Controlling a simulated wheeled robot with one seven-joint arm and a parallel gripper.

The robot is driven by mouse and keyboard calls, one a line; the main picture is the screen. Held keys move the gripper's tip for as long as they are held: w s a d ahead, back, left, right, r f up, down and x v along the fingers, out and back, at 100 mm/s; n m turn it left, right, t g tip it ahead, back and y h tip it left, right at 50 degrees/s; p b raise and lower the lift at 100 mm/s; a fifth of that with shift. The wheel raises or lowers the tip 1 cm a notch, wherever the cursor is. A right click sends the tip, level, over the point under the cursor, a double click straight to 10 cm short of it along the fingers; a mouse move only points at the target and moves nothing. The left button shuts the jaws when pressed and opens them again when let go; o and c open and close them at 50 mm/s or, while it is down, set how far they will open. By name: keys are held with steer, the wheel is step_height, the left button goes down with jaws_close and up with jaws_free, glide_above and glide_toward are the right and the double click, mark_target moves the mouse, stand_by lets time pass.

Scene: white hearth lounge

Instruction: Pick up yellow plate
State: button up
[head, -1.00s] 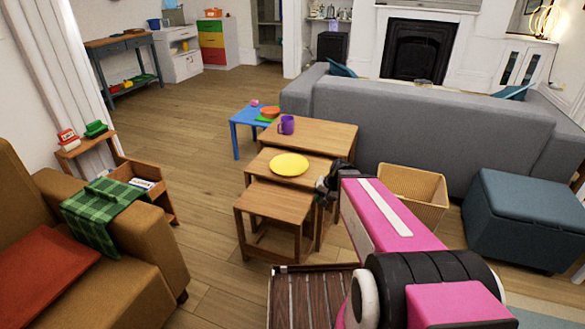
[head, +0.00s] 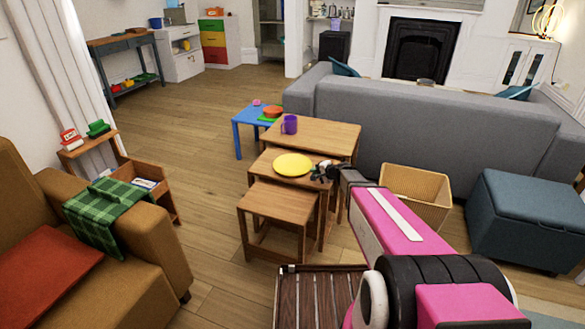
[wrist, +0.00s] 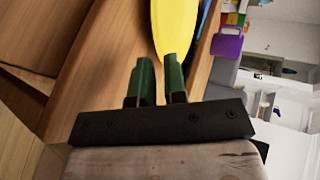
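The yellow plate (head: 292,165) lies on the middle of three stepped wooden tables (head: 262,163). My gripper (head: 320,173) is at the plate's right edge in the head view. In the wrist view the plate (wrist: 174,28) shows edge-on just beyond the fingertips. My gripper's two dark green fingers (wrist: 158,68) stand apart with a gap between them. The right finger overlaps the plate's near edge in that view. I cannot tell whether it touches the plate. Nothing is held.
A purple mug (head: 289,124) stands on the tallest wooden table behind. A low blue table (head: 241,125) with coloured dishes is behind left. A wicker basket (head: 416,190) and grey sofa (head: 430,130) are to the right. The floor left of the tables is clear.

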steer(key=x, duration=0.4)
steer(key=s+x, duration=0.1)
steer(key=x, duration=0.1)
steer(key=shift+w+a+f, duration=0.2)
steer(key=shift+a+f, duration=0.05)
steer(key=shift+a, duration=0.3)
jaws_close()
steer(key=shift+r, duration=0.2)
steer(key=shift+r, duration=0.25)
step_height(320, 180, up, 4)
steer(key=shift+s+f, duration=0.1)
steer(key=shift+s, duration=0.05)
steer(key=s+a+r, duration=0.2)
steer(key=s+r, duration=0.4)
steer(key=s, duration=0.5)
step_height(320, 180, up, 20)
steer(key=m+t+h, duration=0.3)
steer(key=m, duration=0.1)
glide_above(304, 178)
steer(key=s+d, duration=0.4)
steer(key=d, duration=0.1)
steer(key=w+d+r+m+h, duration=0.1)
steer(key=d+r, duration=0.4)
steer(key=r, duration=0.5)
steer(key=d+r+m+t+h, duration=0.1)
steer(key=d+r+m+h, duration=0.3)
steer(key=r, duration=0.7)
steer(key=shift+w+d+r+h, duration=0.35)
steer(key=shift+w+d+h, duration=0.1)
steer(key=shift+h, duration=0.25)
